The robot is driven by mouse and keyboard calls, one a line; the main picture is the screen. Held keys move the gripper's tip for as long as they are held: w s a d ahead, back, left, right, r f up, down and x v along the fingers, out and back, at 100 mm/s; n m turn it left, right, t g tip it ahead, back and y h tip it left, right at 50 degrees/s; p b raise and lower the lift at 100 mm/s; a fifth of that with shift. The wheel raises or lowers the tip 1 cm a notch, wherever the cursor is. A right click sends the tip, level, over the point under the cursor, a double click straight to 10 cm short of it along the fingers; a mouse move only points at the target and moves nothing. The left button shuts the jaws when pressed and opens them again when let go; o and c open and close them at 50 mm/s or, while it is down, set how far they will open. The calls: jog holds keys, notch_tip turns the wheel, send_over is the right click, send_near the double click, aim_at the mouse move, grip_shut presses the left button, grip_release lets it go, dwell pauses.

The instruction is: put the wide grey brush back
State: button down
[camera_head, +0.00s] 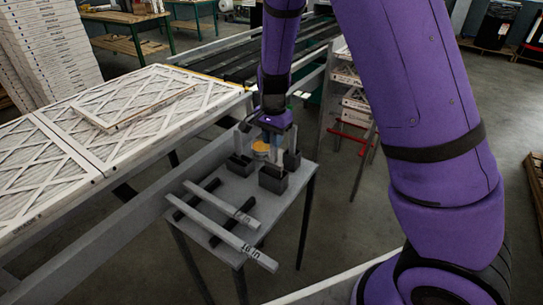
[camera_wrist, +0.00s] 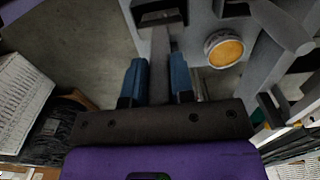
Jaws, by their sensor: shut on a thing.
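My gripper (camera_wrist: 157,66) has its two blue fingers closed on a flat grey piece (camera_wrist: 159,48), which I take to be the wide grey brush. It runs from between the fingers toward a dark open-topped holder (camera_wrist: 158,14) at the top of the wrist view. I cannot tell whether its far end is inside the holder. In the head view my gripper (camera_head: 266,138) is low over the back of a small grey table (camera_head: 236,190), among several dark box holders, one of them at the front (camera_head: 273,179). The brush itself is hard to make out there.
A round orange-topped thing (camera_wrist: 225,50) stands close right of my fingers. Two grey tubes, one nearer (camera_head: 222,234) and one behind (camera_head: 221,205), lie across dark rails on the table's front left. A frame with large filters (camera_head: 60,140) runs along the left.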

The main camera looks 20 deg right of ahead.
aim_at(273, 163)
jog(key=shift+f, duration=2.5)
jog(key=c, duration=1)
grip_release()
